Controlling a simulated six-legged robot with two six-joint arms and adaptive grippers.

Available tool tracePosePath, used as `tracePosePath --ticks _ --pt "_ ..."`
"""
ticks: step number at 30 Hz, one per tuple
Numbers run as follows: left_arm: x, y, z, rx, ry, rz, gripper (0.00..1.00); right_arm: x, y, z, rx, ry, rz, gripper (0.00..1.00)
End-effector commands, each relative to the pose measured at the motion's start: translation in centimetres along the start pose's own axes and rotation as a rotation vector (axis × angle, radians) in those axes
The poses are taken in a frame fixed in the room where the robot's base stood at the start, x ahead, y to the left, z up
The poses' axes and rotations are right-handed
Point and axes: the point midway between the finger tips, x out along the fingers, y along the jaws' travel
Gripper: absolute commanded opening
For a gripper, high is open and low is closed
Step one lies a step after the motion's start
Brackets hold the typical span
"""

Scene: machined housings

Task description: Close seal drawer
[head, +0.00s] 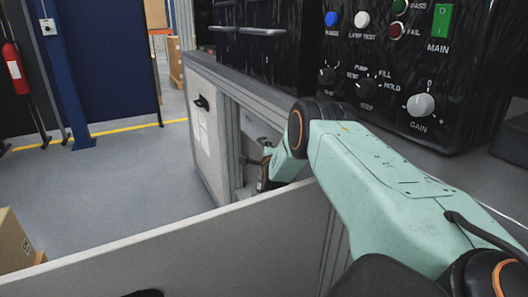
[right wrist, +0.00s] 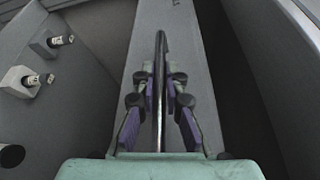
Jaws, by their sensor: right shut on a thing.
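No drawer marked as the seal drawer can be told for sure. A dark front with bar handles (head: 262,31) sits above the bench edge in the head view. My right arm reaches down past the bench edge to a cabinet opening. My right gripper (head: 264,174) is at that opening, its fingertips mostly hidden in the head view. My left gripper is not in view.
A light grey panel (head: 180,252) crosses the foreground. A cabinet door (head: 203,135) with a black latch stands beyond the opening. A knob panel (head: 385,70) is above the bench. Two fittings (right wrist: 42,60) project from a grey wall. Open floor (head: 105,180) lies left.

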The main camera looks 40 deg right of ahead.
Motion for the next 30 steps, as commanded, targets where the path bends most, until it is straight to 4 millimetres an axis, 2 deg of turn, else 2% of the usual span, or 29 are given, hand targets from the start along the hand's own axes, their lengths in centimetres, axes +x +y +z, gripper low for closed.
tracePosePath --ticks 2,3,11,22,30 --pt "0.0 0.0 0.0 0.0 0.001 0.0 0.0 0.1 -0.2 -0.6 0.006 0.012 -0.005 0.0" --pt "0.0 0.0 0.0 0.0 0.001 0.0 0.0 0.1 -0.2 -0.6 0.007 0.012 -0.005 0.12" --pt "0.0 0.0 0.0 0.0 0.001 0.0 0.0 0.0 -0.2 -0.3 0.005 0.007 -0.005 0.34" --pt "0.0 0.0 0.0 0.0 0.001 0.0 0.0 -0.4 -0.1 -0.1 0.004 0.006 -0.003 0.34" --pt "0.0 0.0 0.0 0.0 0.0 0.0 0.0 -2.8 -0.2 0.0 0.005 0.005 -0.003 0.34"
